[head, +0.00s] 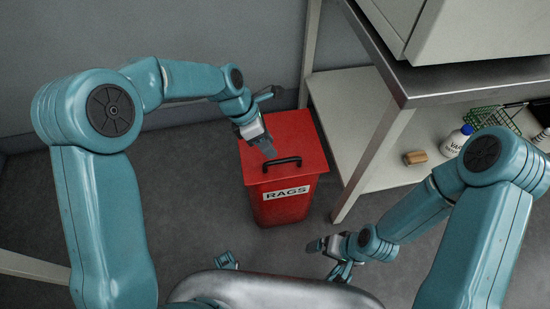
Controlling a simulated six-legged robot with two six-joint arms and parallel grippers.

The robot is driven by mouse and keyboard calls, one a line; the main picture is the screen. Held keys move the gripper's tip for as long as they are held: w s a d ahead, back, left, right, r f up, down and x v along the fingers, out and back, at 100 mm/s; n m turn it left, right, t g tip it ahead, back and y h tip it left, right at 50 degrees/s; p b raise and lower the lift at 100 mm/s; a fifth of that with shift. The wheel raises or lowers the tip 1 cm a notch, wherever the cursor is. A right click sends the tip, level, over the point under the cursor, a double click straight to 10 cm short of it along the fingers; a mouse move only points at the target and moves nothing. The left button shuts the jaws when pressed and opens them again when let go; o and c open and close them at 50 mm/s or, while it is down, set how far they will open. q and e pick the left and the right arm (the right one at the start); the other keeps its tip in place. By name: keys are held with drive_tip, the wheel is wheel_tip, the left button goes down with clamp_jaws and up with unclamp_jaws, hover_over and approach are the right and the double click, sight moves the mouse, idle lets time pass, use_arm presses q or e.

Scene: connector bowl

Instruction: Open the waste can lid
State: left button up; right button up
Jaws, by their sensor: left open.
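A red waste can (284,208) labelled "RAGS" stands on the floor in the middle of the head view. Its flat red lid (302,136) looks closed and has a black bar handle (282,164) near the front edge. My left gripper (268,147) is open above the lid, just behind and to the left of the handle. I cannot tell whether it touches the lid. My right gripper (316,246) is low in front of the can, to its lower right; its jaw state is not clear.
A steel bench (440,84) with a lower shelf (352,100) stands to the right of the can. The shelf holds a wooden block (415,157), a white bottle (455,141) and a green wire basket (492,119). A grey wall (180,35) is behind. Floor left of the can is clear.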

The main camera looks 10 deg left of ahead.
use_arm(q)
drive_tip(key=b+x, duration=0.1)
drive_tip(key=x, duration=0.5)
drive_tip(key=shift+r, duration=0.1)
clamp_jaws()
